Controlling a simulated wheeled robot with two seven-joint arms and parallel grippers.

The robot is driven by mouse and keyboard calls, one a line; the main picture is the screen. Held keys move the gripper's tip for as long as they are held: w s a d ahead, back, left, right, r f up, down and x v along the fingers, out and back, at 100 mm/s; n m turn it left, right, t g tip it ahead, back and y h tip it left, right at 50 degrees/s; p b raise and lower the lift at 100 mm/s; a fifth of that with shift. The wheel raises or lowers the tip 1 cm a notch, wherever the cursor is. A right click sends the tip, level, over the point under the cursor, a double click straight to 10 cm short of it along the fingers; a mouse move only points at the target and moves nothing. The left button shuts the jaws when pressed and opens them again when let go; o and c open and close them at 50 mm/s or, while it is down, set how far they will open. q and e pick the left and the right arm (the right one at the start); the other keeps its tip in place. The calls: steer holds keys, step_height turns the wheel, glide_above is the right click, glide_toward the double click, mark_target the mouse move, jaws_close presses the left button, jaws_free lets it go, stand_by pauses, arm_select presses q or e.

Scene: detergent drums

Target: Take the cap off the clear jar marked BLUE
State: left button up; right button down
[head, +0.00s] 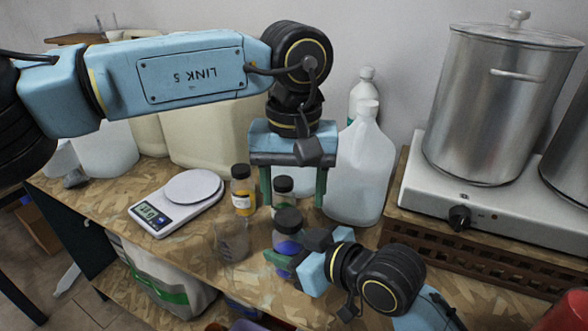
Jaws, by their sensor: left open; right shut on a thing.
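A clear jar with blue contents (286,245) stands at the front of the bench with its black cap (288,220) on. Its marking is not legible. My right gripper (285,260) is shut on the jar low down, and its fingers hide part of the body. My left gripper (292,204) is open and points down, above and behind this jar. Its two fingers hang apart, with the black cap of a second clear jar (282,199) showing between them. I cannot tell the exact depth between the fingers and either cap.
A yellow-filled jar (243,203) and an empty glass beaker (232,242) stand left of the blue jar. A digital scale (178,205) is further left. A white jug (361,180) stands close behind on the right. A hot plate (440,203) with a steel pot (490,110) is at right.

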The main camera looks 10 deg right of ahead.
mark_target(294, 216)
arm_select(q)
steer(key=shift+f, duration=2.05)
steer(key=shift+c, duration=0.5)
